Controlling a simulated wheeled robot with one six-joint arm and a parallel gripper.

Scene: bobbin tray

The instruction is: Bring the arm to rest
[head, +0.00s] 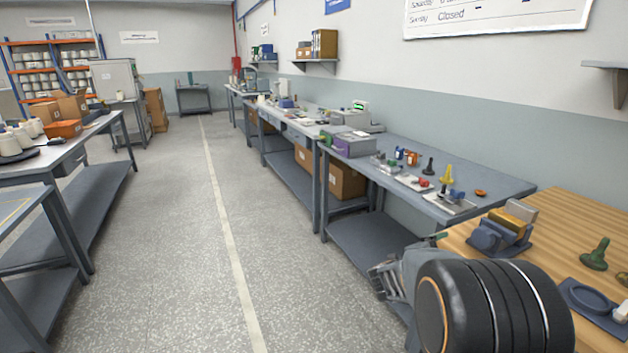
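My arm shows at the bottom right of the head view as a large dark rounded link. The grey part at its left side looks like my gripper (388,282), over the aisle side of the wooden table (560,216). Its fingers are small and partly hidden by my arm, so I cannot tell whether they are open or shut. I see nothing clearly held in it.
A grey bench (470,176) with small coloured parts and a purple-fronted box (355,146) runs along the right wall. A dark green knob-topped piece (595,254) stands on the wooden table. Another bench (75,142) is at left. The speckled floor aisle (180,220) is clear.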

